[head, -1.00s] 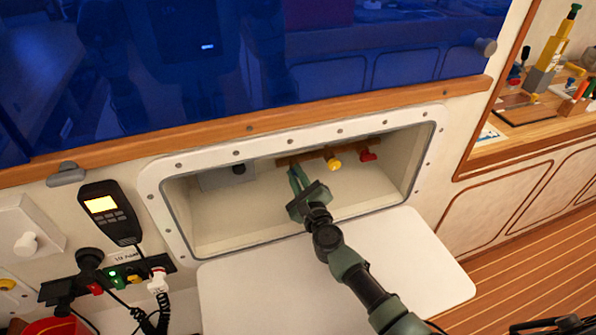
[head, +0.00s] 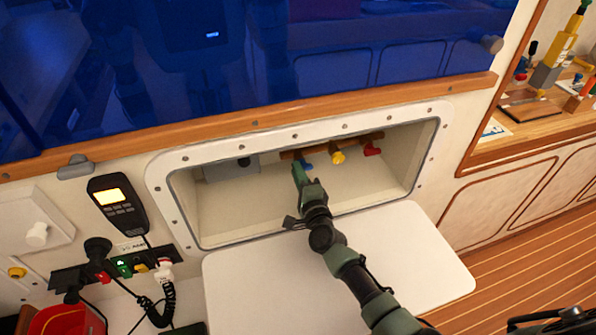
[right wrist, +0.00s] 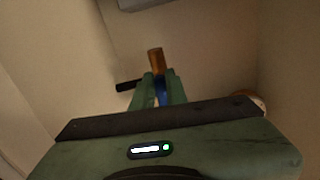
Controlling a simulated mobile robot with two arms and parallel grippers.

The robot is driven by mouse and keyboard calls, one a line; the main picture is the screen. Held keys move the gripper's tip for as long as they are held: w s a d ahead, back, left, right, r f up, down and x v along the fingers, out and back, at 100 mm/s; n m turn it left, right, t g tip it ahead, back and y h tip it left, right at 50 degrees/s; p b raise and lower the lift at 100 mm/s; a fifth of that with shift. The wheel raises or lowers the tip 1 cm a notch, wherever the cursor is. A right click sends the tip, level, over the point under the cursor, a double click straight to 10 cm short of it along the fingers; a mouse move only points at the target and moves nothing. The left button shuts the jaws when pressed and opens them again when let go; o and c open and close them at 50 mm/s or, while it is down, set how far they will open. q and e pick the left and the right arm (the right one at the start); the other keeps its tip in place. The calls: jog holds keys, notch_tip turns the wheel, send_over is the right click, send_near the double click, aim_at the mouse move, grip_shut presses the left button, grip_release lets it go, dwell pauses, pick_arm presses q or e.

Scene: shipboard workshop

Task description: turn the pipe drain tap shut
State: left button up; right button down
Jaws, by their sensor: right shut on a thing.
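A blue tap (head: 308,166) sits at the left of a row of coloured taps in the wall recess. It hangs below a brown pipe or rail (head: 290,155). My right gripper (head: 299,169) reaches into the recess and is shut on the blue tap. In the right wrist view the blue handle (right wrist: 161,96) shows between the green fingers, with the brown pipe end (right wrist: 155,61) just beyond. The fingers hide part of the handle. Which tap is the drain tap is not marked. My left gripper is not in view.
A yellow tap (head: 338,157) and a red tap (head: 372,150) sit right of the blue one. A grey box (head: 225,170) is at the recess's left. The recess's white rim (head: 160,190) surrounds my arm; a white flap (head: 430,255) lies below. The recess floor looks clear.

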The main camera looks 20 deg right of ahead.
jog(key=shift+f+n, duration=0.25)
jog(key=shift+n, duration=0.05)
dwell(0.4)
jog(key=c, duration=1.4)
grip_release()
jog(key=shift+c, duration=0.2)
jog(key=shift+d+r, duration=0.1)
jog(key=shift+s, duration=0.1)
jog(key=s, duration=0.7)
jog(key=shift+s+d, duration=0.1)
jog(key=shift+s, duration=0.25)
